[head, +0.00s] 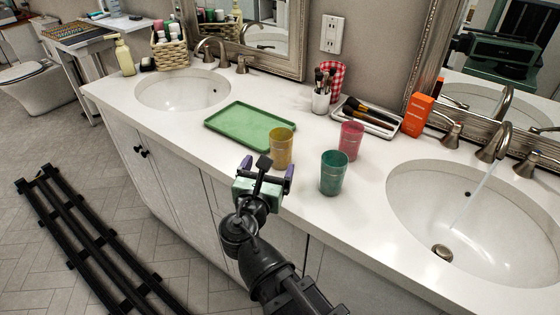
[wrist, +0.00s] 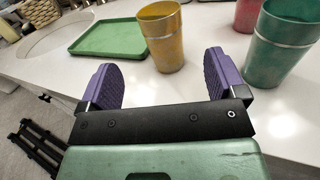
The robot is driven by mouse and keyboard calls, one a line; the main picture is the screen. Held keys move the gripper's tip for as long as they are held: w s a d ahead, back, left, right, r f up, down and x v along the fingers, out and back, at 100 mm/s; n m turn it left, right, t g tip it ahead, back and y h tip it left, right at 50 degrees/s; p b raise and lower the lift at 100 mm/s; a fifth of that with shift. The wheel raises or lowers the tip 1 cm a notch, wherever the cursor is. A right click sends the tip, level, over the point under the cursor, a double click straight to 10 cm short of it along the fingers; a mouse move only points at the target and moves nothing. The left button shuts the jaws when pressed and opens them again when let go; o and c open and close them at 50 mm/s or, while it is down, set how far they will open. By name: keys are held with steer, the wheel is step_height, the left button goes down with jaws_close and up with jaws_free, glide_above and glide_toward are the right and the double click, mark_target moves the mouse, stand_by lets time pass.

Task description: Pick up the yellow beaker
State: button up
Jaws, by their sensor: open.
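The yellow beaker (head: 281,149) stands upright on the white counter, beside the right end of the green tray. In the wrist view the yellow beaker (wrist: 164,38) is ahead of my gripper, between the lines of the two purple fingers and a little beyond their tips. My gripper (head: 266,172) is at the counter's front edge, just in front of the beaker. In the wrist view my gripper (wrist: 168,80) is open and empty, with its fingers spread apart and not touching the beaker.
A teal beaker (head: 333,173) stands close to the right, with a pink beaker (head: 350,140) behind it. The green tray (head: 236,122) lies to the left. A brush tray (head: 368,117) and an orange box (head: 417,115) are at the back. Sinks lie on both sides.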

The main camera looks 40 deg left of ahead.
mark_target(278, 147)
steer(key=x, duration=1)
steer(key=shift+w+a+f, duration=0.15)
steer(key=shift+w, duration=0.2)
steer(key=c, duration=1)
